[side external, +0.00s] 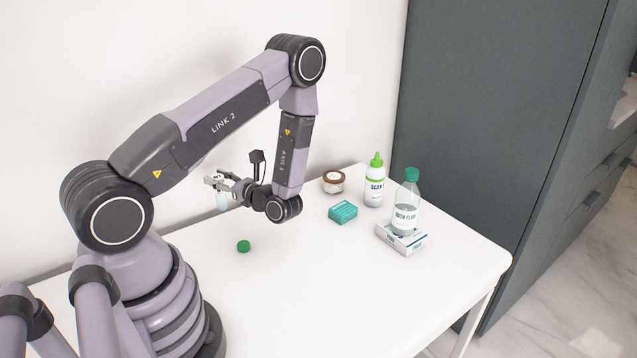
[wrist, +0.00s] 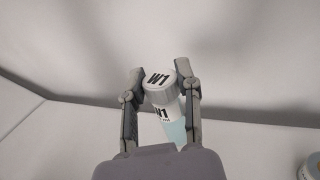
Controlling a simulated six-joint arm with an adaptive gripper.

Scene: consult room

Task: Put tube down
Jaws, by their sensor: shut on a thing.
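The tube (wrist: 169,112) has a grey-white cap marked W1, a white label and a pale blue lower part. My gripper (wrist: 160,85) is shut on it near the cap, one finger on each side. In the side view my gripper (side external: 217,183) is at the left end of my wrist, towards the wall, with the pale blue tube (side external: 222,201) hanging below the fingers. The tube appears held above the white table (side external: 300,290); its exact height above the top is hard to tell.
A green cap (side external: 243,246) lies alone on the table. To the right are a brown-rimmed jar (side external: 333,182), a teal box (side external: 343,212), a green-topped squeeze bottle (side external: 374,185) and a clear bottle (side external: 405,205) on a white-blue box (side external: 402,241). The table's front is clear.

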